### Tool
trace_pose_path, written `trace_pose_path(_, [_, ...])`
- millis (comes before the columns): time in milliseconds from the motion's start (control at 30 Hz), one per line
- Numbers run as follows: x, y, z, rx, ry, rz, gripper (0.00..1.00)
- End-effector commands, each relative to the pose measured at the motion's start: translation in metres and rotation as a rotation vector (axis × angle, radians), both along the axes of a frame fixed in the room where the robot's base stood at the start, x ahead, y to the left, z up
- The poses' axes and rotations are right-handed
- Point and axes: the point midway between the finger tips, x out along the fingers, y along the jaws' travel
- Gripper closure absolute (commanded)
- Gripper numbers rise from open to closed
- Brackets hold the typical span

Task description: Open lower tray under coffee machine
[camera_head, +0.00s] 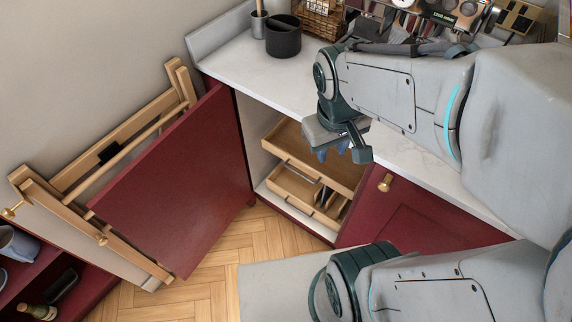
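Inside the open cabinet under the counter are two light wooden trays, an upper tray (284,134) and a lower tray (285,190). The lower tray holds a few dark, thin upright items. Both trays seem to sit within the cabinet; how far out they are is hard to tell. My gripper (338,155) hangs above and in front of the trays near the counter edge and hides part of the upper tray. I see nothing held in it, and its finger gap is unclear. Appliances (460,14), perhaps including the coffee machine, stand on the counter, partly behind my arm.
A red cabinet door (180,185) stands wide open on the left, by a folded wooden frame. Another red door (415,215) with a brass knob (385,183) is at right. A dark pot (283,38) is on the white counter. Wooden floor (225,250) before the cabinet is clear.

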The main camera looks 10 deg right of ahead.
Motion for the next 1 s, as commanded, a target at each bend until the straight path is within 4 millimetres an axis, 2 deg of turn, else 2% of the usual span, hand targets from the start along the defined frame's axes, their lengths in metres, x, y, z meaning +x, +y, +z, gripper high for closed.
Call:
trace_pose_path(33, [0.006,0.004,-0.027,-0.032,0.043,0.077,0.7])
trace_pose_path(567, [0.055,0.021,-0.197,-0.364,0.438,0.831,0.7])
trace_pose_path(1000, [0.087,0.045,-0.349,-0.642,0.812,1.466,0.7])
